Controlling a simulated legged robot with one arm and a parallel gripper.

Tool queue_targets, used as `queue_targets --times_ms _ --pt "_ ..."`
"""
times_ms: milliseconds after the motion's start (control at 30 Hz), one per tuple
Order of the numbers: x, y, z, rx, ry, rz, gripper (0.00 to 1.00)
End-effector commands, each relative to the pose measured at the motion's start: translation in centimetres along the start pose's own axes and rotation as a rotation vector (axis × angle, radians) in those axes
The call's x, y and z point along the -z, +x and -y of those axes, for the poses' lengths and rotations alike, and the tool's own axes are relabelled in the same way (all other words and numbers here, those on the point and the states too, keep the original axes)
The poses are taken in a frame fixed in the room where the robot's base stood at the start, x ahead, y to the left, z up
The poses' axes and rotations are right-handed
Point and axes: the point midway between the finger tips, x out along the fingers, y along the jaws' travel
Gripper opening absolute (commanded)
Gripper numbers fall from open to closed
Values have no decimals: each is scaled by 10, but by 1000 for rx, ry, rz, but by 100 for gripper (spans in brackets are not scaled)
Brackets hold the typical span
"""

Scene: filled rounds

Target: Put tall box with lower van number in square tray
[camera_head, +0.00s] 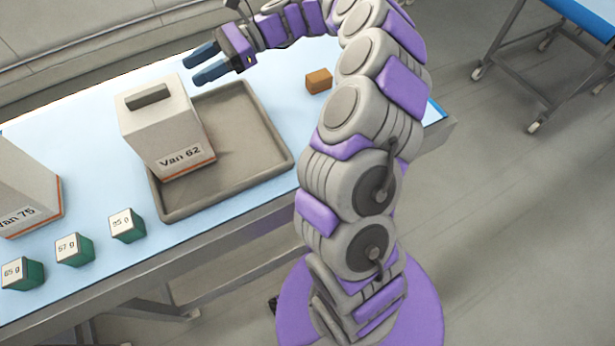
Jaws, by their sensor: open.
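A tall grey box labelled "Van 62" (165,130) stands upright in the left part of the square grey tray (265,133). It has an orange stripe at its base and a dark handle on top. Another tall box labelled "Van 75" (25,185) stands on the table at the left, partly cut off by the picture edge. My gripper (198,66) is open and empty, behind and above the "Van 62" box, apart from it, with its blue fingers pointing left.
Small green cubes labelled 65 g (22,274), 57 g (75,250) and one hard to read (127,225) stand along the table's front edge. A small brown block (319,81) lies right of the tray. The tray's right part is empty.

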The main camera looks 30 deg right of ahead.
Motion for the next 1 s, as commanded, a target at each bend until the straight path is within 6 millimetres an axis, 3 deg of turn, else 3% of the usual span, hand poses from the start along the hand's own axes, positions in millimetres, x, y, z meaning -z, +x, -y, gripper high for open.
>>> queue_targets --times_ms 233,500,767,1000 --pt "-46 55 -82 -215 -313 -159 51" --pt "-43 78 -187 -481 -661 -393 51" --pt "-6 54 -275 -754 -929 -632 51" --pt "34 2 -343 -1007 -1080 -826 51"
